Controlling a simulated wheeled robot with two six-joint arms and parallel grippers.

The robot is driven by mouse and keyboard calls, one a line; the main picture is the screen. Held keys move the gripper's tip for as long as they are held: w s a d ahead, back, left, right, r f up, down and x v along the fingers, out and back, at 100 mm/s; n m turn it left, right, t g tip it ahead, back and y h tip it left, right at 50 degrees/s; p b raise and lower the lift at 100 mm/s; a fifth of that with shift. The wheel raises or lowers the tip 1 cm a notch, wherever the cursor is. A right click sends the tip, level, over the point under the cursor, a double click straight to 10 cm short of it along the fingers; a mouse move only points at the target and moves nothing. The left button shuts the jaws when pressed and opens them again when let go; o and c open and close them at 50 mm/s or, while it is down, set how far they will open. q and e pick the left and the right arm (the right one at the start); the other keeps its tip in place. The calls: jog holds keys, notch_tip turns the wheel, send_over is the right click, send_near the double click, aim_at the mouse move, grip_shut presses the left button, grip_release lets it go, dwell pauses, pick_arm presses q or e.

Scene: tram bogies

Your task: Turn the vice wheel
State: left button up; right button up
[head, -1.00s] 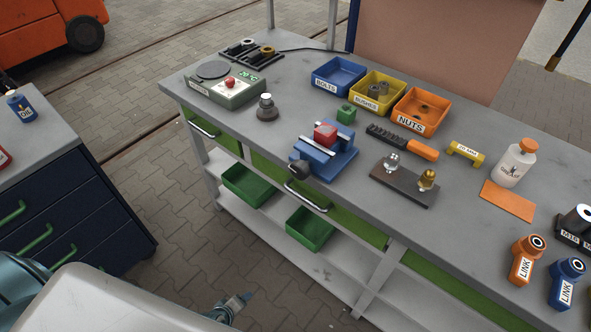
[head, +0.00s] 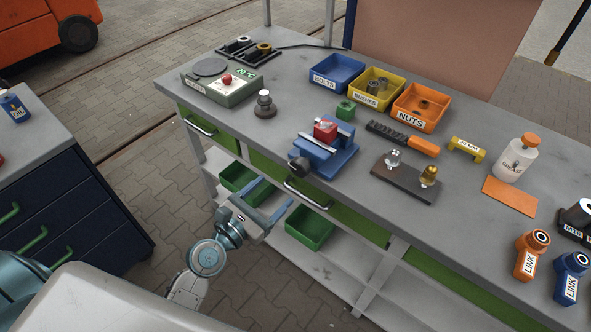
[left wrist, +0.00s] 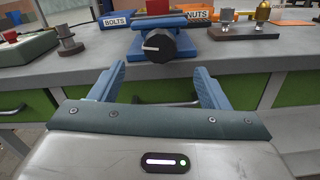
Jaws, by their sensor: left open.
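The blue vice (head: 325,149) stands at the front edge of the grey workbench, with a red block (head: 325,131) between its jaws. Its dark round wheel (head: 300,165) faces the front of the bench. In the left wrist view the wheel (left wrist: 159,46) is straight ahead, beyond the fingertips, with a pale mark on its face. My left gripper (head: 272,198) is in front of the bench, lower than the bench top and apart from the wheel. Its two blue fingers (left wrist: 160,78) are spread with nothing between them. My right gripper is not in view.
A drawer handle (head: 306,196) sticks out below the vice. A green block (head: 345,110) is behind the vice, a grey weight (head: 264,105) to its left. A dark plate (head: 405,184) with two fittings is to its right. Green bins (head: 309,228) stand on the shelf below.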

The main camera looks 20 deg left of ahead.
aim_at(297, 170)
pick_arm(q)
jog(key=p+x, duration=0.1)
jog(key=x, duration=0.8)
jog(key=shift+w+d+f, duration=0.1)
jog(key=shift+w, duration=0.25)
jog(key=c, duration=1)
